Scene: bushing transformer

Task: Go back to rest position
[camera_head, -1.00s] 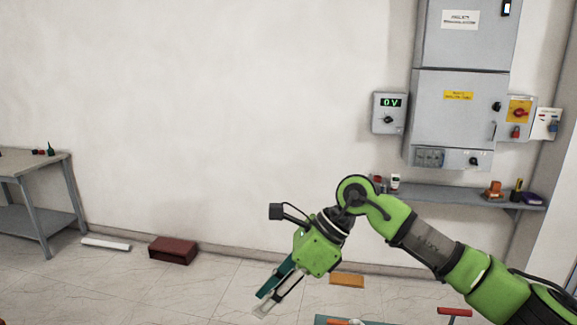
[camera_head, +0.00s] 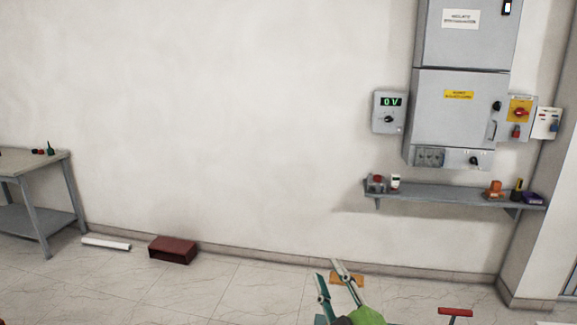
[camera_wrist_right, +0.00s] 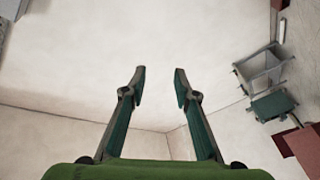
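My right gripper (camera_head: 331,273) shows at the bottom centre of the head view, its fingers pointing up and away. In the right wrist view the right gripper (camera_wrist_right: 160,72) has its two dark green fingers apart, with nothing between them but wall. It touches nothing that I can see. The rest of my right arm is mostly below the head view's lower edge. My left gripper is in neither view.
A grey shelf (camera_head: 440,193) with small items is on the wall under the grey cabinet (camera_head: 455,120). A grey table (camera_head: 40,167) stands at left. A dark red box (camera_head: 173,250) and a white bar (camera_head: 106,243) lie on the floor. The red-topped object (camera_head: 455,312) is at bottom right.

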